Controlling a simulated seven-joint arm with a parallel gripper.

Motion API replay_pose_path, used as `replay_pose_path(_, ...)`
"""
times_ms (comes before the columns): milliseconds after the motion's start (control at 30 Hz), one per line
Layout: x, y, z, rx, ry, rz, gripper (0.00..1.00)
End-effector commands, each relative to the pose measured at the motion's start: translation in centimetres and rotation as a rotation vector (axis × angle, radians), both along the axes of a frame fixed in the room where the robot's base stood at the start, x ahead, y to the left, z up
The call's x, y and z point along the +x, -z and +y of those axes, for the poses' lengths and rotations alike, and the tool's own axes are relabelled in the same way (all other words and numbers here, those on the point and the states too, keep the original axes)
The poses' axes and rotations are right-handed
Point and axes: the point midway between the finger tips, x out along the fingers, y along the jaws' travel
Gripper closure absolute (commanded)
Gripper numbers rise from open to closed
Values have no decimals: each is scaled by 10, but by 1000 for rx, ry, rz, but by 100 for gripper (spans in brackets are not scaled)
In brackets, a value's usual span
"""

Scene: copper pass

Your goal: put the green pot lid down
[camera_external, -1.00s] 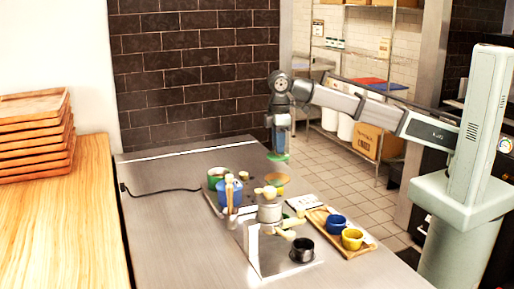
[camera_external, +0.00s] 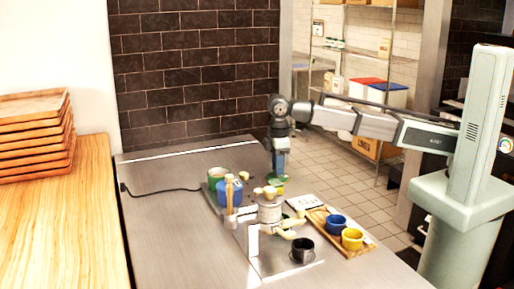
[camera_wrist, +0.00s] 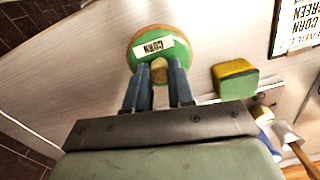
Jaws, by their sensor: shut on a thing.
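My gripper (camera_external: 277,176) is shut on the knob of the green pot lid (camera_external: 276,181), low over the back right part of the steel counter. In the wrist view, the green lid (camera_wrist: 150,50) carries a white "CORN" label, and its wooden knob (camera_wrist: 158,70) sits between my two fingers (camera_wrist: 158,88). The lid looks about level. An orange-brown round edge shows around it; I cannot tell whether this is its rim or a disc beneath. I cannot tell whether the lid touches what is below.
A green pot (camera_external: 216,177) and a blue pot (camera_external: 229,192) with utensils stand left of my gripper. A yellow-green sponge (camera_wrist: 235,78) lies close by. A black pot (camera_external: 302,251) and a board with blue (camera_external: 336,222) and yellow cups (camera_external: 352,239) are nearer.

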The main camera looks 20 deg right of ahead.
Motion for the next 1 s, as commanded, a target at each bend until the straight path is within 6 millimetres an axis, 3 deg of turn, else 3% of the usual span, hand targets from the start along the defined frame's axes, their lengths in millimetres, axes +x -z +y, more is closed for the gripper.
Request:
replay_pose_path(67, 0, 2, 0, 0, 0, 0, 100)
replay_pose_path(100, 0, 2, 0, 0, 0, 0, 73)
replay_pose_path(333, 0, 1, 0, 0, 0, 0, 51)
replay_pose_path(667, 0, -2, 0, 1, 0, 0, 51)
replay_pose_path(867, 1, -25, 1, 2, 0, 0, 51)
replay_pose_path(1000, 1, -51, 1, 2, 0, 0, 51)
